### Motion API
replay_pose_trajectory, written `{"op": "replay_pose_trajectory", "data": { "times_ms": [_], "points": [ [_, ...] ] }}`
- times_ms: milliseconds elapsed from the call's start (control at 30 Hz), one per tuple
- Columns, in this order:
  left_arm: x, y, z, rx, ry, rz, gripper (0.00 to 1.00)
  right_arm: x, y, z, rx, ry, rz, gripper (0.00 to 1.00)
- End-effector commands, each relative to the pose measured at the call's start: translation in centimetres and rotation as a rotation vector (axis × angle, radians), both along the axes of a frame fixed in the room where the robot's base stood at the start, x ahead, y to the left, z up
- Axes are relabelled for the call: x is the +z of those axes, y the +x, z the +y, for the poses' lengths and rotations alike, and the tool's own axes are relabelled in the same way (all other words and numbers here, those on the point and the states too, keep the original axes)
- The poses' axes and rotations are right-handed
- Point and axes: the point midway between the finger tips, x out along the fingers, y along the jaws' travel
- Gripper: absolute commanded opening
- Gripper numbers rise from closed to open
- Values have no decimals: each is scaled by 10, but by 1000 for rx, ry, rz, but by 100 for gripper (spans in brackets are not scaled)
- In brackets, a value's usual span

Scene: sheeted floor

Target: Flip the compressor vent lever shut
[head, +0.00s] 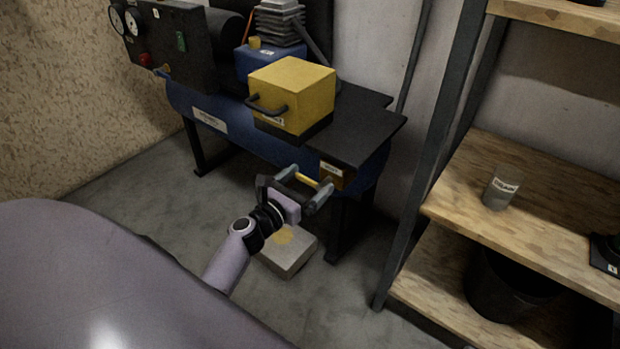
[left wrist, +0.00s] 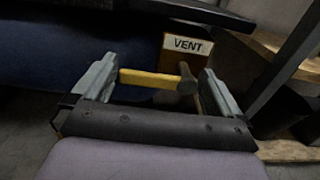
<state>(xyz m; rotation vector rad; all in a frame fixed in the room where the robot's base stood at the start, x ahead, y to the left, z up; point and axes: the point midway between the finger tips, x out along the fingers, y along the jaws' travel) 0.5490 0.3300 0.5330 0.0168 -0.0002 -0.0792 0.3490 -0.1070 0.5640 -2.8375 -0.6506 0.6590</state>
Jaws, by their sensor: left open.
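The vent lever is a yellow bar that shows in the head view (head: 306,179) and the left wrist view (left wrist: 148,78). In the wrist view it lies crosswise, running left from a round grey pivot (left wrist: 187,82). A sign reading VENT (left wrist: 188,45) sits on a brown block behind it, at the right end of the blue compressor (head: 225,115). My left gripper (head: 305,183) is open, its fingers on either side of the lever. In the wrist view the lever's free end meets the left finger's outline; I cannot tell whether they touch. My right gripper is not in view.
A yellow box (head: 292,92) with a dark handle stands on the compressor's black top (head: 365,125). A pale block (head: 287,255) lies on the floor below my gripper. Wooden shelving (head: 480,205) with a grey cup (head: 502,188) and a black bin (head: 508,287) stands right.

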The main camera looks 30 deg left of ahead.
Motion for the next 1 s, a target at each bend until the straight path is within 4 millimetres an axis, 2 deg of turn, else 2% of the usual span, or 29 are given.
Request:
{"op": "replay_pose_trajectory", "data": {
  "times_ms": [200,400,1000],
  "points": [
    [1,-34,2,1,-1,3,100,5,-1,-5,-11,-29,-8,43],
    [0,-53,4,1,0,1,100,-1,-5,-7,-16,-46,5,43],
    [0,-56,5,1,1,0,100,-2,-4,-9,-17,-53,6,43]
  ]
}}
